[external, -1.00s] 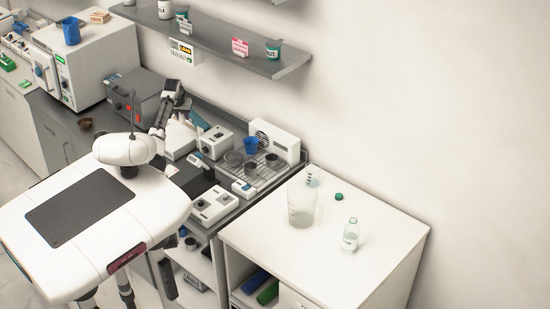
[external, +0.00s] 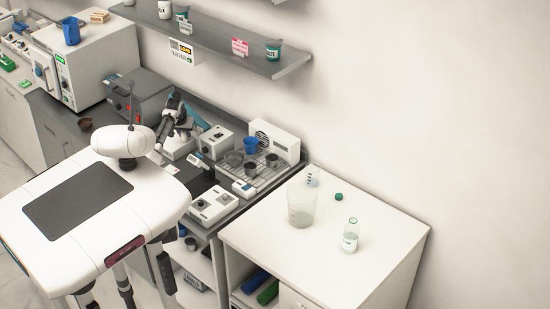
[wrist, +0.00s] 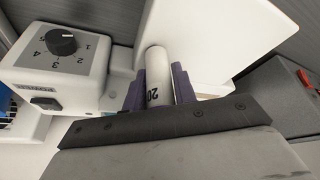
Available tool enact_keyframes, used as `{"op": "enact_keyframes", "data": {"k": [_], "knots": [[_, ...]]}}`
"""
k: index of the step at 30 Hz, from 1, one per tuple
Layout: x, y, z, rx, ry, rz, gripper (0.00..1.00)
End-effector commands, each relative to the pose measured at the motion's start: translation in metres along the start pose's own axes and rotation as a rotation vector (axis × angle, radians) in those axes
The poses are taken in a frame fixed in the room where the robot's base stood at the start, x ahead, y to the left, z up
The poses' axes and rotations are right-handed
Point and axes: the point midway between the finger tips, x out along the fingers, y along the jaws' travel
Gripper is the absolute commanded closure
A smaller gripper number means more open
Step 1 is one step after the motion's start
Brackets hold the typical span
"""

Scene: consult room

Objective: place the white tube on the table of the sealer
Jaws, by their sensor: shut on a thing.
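In the wrist view, a white tube (wrist: 158,68) with dark "20" marking is held between the two dark purple fingers of my gripper (wrist: 157,88). My gripper is shut on it, and the tube's rounded end points up the picture. Right behind it is a white panel (wrist: 215,40), with a white body beside it. This seems to belong to the white device (external: 179,147) below my arm in the external view, possibly the sealer; I cannot be sure. Its table and any contact with the tube are hidden. The tube is too small to make out in the external view.
A white dial box (wrist: 60,62) is close at left in the wrist view; it also shows in the external view (external: 216,141). A grey machine with a red switch (wrist: 288,95) is close at right. A rack with dark cups (external: 262,175) stands farther right.

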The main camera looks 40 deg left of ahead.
Motion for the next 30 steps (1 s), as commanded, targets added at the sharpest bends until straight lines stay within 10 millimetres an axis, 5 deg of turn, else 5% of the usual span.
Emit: {"op": "enact_keyframes", "data": {"k": [2, 3, 7, 19, 30], "knots": [[0.003, 0.0, 0.001, 0.0, -0.001, 0.001, 0.95], [0.002, 0.0, 0.001, 0.0, 0.0, 0.0, 0.68], [0.002, 0.0, 0.001, 0.0, 0.0, 0.0, 0.51], [-0.005, 0.0, 0.0, 0.001, 0.002, 0.001, 0.51], [-0.078, 0.0, 0.0, 0.001, 0.005, 0.0, 0.51]]}}
